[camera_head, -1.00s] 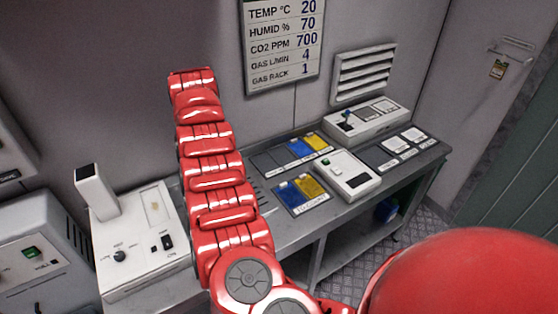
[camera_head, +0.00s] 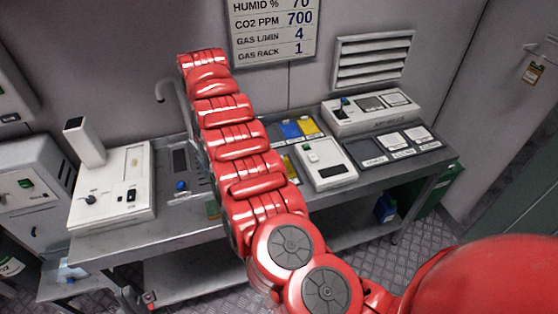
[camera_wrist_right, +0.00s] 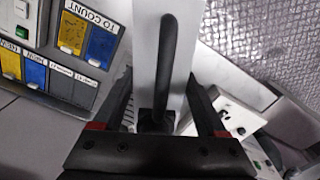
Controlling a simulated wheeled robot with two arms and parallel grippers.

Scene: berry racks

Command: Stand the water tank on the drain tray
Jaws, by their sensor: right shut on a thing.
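My right gripper (camera_wrist_right: 160,115) shows in the right wrist view, its dark fingers on both sides of a white block-shaped thing with a black handle, which looks like the water tank (camera_wrist_right: 145,45). It is shut on it. The lower part of the tank is hidden by the gripper. A slotted strip (camera_wrist_right: 123,88), perhaps the drain tray, shows just left of the tank; the rest is covered. In the head view my red arm hides that part of the bench. What seems to be my left gripper (camera_head: 138,298) is small and low at the left; its jaws are unclear.
The metal bench (camera_head: 200,227) carries a white device with a post (camera_head: 112,190), a panel with a blue knob (camera_head: 185,165), a white counter box (camera_head: 325,165) and labelled mats (camera_head: 395,148). Patterned floor lies in front.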

